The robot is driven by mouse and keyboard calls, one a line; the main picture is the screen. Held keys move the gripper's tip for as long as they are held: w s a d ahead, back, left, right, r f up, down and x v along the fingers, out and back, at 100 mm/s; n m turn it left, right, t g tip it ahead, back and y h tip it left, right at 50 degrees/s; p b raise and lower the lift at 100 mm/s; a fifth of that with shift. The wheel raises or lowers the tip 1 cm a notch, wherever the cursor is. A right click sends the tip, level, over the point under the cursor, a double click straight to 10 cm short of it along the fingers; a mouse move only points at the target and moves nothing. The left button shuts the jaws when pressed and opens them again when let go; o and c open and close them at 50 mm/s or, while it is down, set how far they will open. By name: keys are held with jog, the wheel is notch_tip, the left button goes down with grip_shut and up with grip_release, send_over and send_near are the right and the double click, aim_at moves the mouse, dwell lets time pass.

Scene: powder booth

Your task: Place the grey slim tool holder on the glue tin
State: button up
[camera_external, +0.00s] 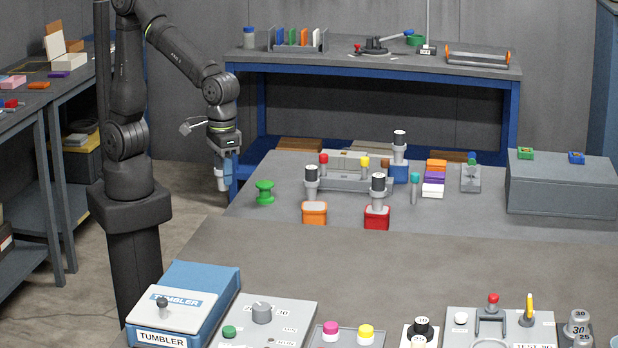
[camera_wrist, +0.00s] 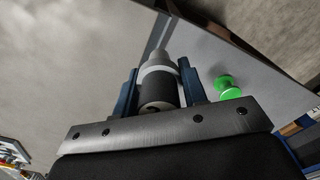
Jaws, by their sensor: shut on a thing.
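My gripper (camera_external: 224,165) hangs pointing down past the left edge of the work table. It is shut on a slim tool holder (camera_external: 222,184), grey below the blue fingers. In the wrist view, the fingers (camera_wrist: 158,86) flank the holder's dark cylinder and pale grey collar (camera_wrist: 158,68). An orange tin (camera_external: 314,215) and a red tin (camera_external: 377,220) stand on the table, each with a similar dark-topped holder above it. A blue tin or block (camera_external: 399,174) stands farther back with another holder. No readable label shows which is the glue tin.
A green spool (camera_external: 265,192) stands near the table's left edge; it also shows in the wrist view (camera_wrist: 227,87). A grey rack (camera_external: 345,183) with red and yellow knobs is behind the tins. A large grey box (camera_external: 562,190) is at right.

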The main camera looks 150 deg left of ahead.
jog(key=w+a+r, duration=0.5)
jog(key=w+a, duration=0.4)
send_over(315, 206)
notch_tip(315, 206, down, 7)
jog(key=shift+r, duration=0.15)
jog(key=shift+s+a, duration=0.1)
jog(key=shift+f, duration=2.1)
jog(key=shift+f, duration=0.1)
jog(key=o, duration=1.3)
jog(key=shift+f, duration=0.1)
jog(key=shift+c, duration=0.2)
notch_tip(315, 206, up, 12)
jog(key=shift+r, duration=0.2)
